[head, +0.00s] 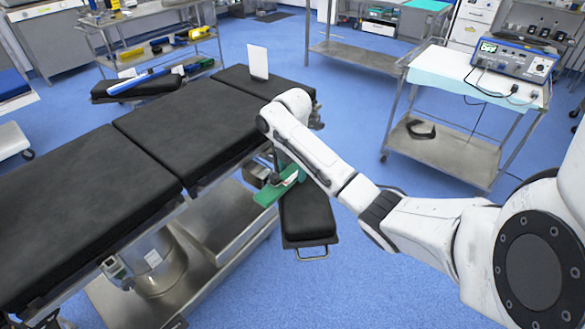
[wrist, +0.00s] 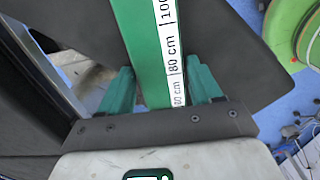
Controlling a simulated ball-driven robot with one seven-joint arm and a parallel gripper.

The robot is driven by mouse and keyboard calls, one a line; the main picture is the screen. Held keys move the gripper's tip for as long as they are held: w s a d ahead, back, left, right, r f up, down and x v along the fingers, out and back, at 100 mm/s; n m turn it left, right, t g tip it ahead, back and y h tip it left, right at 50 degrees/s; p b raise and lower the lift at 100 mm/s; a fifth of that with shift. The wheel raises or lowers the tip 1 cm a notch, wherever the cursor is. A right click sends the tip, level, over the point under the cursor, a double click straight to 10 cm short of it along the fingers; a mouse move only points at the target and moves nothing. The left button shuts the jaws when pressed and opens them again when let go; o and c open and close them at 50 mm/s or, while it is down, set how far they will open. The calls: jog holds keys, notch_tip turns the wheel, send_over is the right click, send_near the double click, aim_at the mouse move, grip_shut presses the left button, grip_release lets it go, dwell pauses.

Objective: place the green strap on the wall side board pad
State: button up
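The green strap (head: 267,196) has a white measuring scale along one edge. In the head view one end sticks out beside the left edge of the near black board pad (head: 309,218); the rest is hidden by my arm. In the wrist view the strap (wrist: 136,40) runs up from between the two teal fingers of my gripper (wrist: 162,80), which press close to both its edges. A second black board pad (head: 118,92) stands at the far left with a blue-and-white strap (head: 140,82) on it. Whether the green strap touches the near pad cannot be told.
The black operating table (head: 150,180) fills the left, with a white upright card (head: 258,62) at its far end. A steel trolley with a blue cloth (head: 440,70) and a device (head: 515,60) stands at right. The blue floor between is clear.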

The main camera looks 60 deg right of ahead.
aim_at(292, 171)
jog(key=shift+o, duration=1.3)
notch_tip(292, 171, up, 12)
jog(key=p, duration=0.6)
jog(key=shift+r, duration=0.15)
jog(key=w+a+f+m+t+y, duration=0.1)
jog(key=w+a+f+m, duration=0.15)
jog(key=a, duration=0.65)
jog(key=w+a+f+m+t, duration=0.1)
jog(key=a+f, duration=0.2)
jog(key=a, duration=0.5)
jog(key=w+a+f+m+t+y, duration=0.1)
jog(key=a+f+m, duration=0.1)
jog(key=a, duration=0.7)
jog(key=s+a+f+m, duration=0.3)
jog(key=s+a, duration=0.2)
jog(key=a, duration=0.1)
jog(key=s+f+m+g+h, duration=0.2)
jog(key=s+m, duration=0.5)
jog(key=s, duration=1)
jog(key=shift+s+d+f, duration=0.15)
jog(key=shift+s+f, duration=0.2)
jog(key=shift+f, duration=0.25)
